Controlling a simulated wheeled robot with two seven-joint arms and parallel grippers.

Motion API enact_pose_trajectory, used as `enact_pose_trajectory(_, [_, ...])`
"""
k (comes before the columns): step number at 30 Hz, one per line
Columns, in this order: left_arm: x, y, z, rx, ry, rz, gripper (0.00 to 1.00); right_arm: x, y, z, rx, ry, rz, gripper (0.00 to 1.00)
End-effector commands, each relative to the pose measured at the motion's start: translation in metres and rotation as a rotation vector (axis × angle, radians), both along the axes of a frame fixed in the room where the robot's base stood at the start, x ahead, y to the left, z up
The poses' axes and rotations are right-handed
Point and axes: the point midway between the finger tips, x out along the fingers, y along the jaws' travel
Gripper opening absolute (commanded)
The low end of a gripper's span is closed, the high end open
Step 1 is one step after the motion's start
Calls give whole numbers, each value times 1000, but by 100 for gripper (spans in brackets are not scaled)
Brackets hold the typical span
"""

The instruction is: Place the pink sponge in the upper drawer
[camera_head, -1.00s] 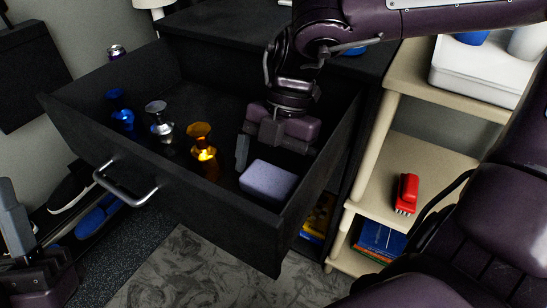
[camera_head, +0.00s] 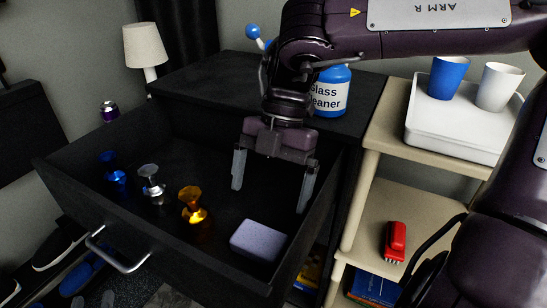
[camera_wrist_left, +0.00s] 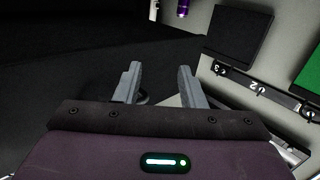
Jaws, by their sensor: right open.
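The sponge (camera_head: 258,240), pale lavender-pink in this light, lies flat on the floor of the open black drawer (camera_head: 165,250), near its front right corner. The drawer is the upper one of a black cabinet. My right gripper (camera_head: 270,190) is open and empty, fingers pointing down inside the drawer area, behind the sponge and apart from it. My left gripper shows in the left wrist view (camera_wrist_left: 158,78), with its two fingers apart and nothing between them.
The drawer also holds blue (camera_head: 113,175), silver (camera_head: 152,185) and amber (camera_head: 193,207) glass-like objects. A glass cleaner bottle (camera_head: 332,92) stands on the cabinet top.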

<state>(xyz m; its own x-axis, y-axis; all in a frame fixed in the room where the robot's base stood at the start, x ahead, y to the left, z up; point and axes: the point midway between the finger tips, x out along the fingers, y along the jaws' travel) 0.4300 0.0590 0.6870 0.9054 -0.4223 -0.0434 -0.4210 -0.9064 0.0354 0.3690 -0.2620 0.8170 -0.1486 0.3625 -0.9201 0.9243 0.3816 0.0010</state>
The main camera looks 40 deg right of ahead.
Motion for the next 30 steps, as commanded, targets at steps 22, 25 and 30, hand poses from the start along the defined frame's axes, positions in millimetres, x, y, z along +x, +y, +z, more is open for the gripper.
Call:
enact_pose_trajectory(22, [-36,5,-95,171,418,-26,36,5,-13,33,0,0,1,100])
enact_pose_trajectory(25, [-36,5,-94,171,418,-26,36,5,-13,33,0,0,1,100])
enact_pose_trajectory(30, [-36,5,-94,170,417,-26,36,5,-13,33,0,0,1,100])
